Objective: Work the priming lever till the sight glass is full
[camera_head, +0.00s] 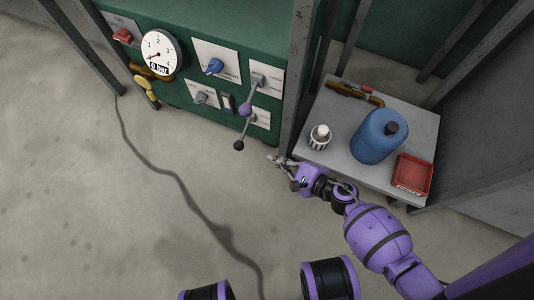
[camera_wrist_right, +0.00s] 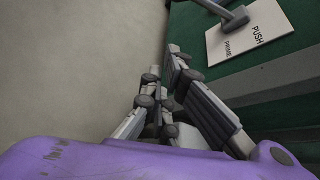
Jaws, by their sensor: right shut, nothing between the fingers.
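Two grey levers stand out from the right side of the green panel in the head view. The upper lever has a purple knob (camera_head: 246,109); the lower has a black knob (camera_head: 238,145). In the right wrist view a grey lever (camera_wrist_right: 235,18) sits on a plate reading PUSH and PRIME (camera_wrist_right: 240,38). I cannot tell surely which head-view lever this is. A small dark upright window (camera_head: 228,103) left of the levers may be the sight glass; its level is too small to read. My right gripper (camera_head: 274,159) is shut and empty, right of and below the black knob, apart from it.
A pressure gauge (camera_head: 158,54), a blue knob (camera_head: 215,66) and a red switch (camera_head: 122,35) are on the panel. A grey post (camera_head: 296,70) separates it from a shelf (camera_head: 320,105) with a blue jug (camera_head: 375,138), white canister (camera_head: 319,138) and red tray (camera_head: 412,175).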

